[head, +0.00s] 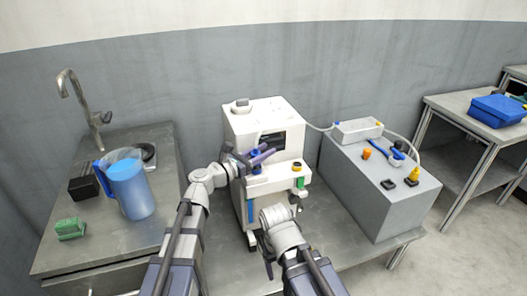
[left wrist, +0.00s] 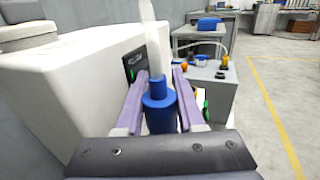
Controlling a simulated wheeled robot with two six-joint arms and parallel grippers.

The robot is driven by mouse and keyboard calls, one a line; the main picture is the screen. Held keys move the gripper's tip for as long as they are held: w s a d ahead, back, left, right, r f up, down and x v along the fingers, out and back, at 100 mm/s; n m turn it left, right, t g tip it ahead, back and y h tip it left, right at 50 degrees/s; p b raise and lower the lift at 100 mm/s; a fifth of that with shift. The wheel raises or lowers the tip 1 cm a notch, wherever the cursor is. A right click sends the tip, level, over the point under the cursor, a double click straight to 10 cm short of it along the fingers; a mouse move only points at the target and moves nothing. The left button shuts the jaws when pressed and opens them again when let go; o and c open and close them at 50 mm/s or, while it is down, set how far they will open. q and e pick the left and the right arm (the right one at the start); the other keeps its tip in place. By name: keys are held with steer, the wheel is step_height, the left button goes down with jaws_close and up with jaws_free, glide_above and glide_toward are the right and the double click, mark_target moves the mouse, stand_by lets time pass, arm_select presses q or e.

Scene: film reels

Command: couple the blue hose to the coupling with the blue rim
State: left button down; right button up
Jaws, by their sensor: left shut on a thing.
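My left gripper (head: 262,155) is at the front of the white machine (head: 262,118), with its purple fingers reaching in from the left. In the left wrist view its fingers (left wrist: 158,100) are shut on the blue end piece of the blue hose (left wrist: 160,112), which stands upright between them with a pale tube above it. A blue spot (head: 255,169), perhaps the blue-rimmed coupling or the hose end, shows just below the fingers on the machine's front ledge. I cannot tell whether the hose end touches a coupling. My right gripper (head: 268,248) is low in front of the machine, its jaws unclear.
A yellow-rimmed dark fitting (head: 297,167) is on the ledge. To the right is a grey cabinet (head: 375,185) with knobs and a blue-handled item (head: 398,150). A blue jug (head: 128,188) and a green block (head: 70,228) stand on the left sink table (head: 165,165).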

arm_select(q)
steer(key=shift+f+b, duration=0.4)
steer(key=shift+f, duration=0.05)
steer(key=c, duration=0.8)
jaws_free()
steer(key=v, duration=1.1)
stand_by(0.3)
